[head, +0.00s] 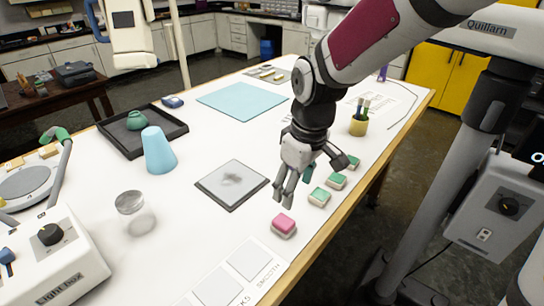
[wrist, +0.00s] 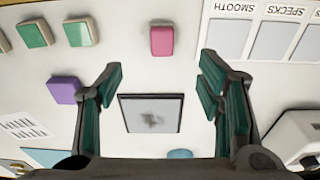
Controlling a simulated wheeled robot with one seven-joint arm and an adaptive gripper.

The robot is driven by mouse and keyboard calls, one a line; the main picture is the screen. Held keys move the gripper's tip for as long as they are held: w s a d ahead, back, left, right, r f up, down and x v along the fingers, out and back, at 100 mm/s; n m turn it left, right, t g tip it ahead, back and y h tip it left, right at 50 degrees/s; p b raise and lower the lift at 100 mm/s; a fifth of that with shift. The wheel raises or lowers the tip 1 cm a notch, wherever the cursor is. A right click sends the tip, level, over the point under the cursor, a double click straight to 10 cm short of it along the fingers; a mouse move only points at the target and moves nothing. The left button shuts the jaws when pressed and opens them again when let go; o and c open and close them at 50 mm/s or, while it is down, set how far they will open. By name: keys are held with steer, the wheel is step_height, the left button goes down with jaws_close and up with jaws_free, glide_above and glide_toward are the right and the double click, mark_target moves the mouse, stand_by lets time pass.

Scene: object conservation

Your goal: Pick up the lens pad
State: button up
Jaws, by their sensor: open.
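No pad is labelled as the lens pad, so I cannot tell which one it is. A pink pad (head: 284,226) lies near the table's front edge; it also shows in the wrist view (wrist: 161,40), ahead of my fingers. A purple pad (wrist: 64,90) shows left of my fingers in the wrist view. My gripper (head: 318,180) is open, empty and above the table, apart from the pads. Its spread fingers also show in the wrist view (wrist: 162,72).
A dark-rimmed grey plate with a smudge (head: 232,183) lies left of my gripper. A blue cone (head: 158,151), black tray (head: 122,148), clear glass piece (head: 130,203) and light box (head: 55,262) stand left. A pencil cup (head: 359,124) stands behind; a labelled card (head: 217,289) lies in front.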

mark_target(284, 220)
steer(key=f, duration=0.6)
steer(key=w+a+f+b, duration=0.1)
steer(key=f, duration=0.2)
steer(key=shift+a+f, duration=0.1)
steer(key=f, duration=0.4)
steer(key=shift+w+a+f, duration=0.4)
steer(key=c, duration=1.2)
steer(key=shift+c, duration=0.2)
steer(key=shift+r, duration=0.1)
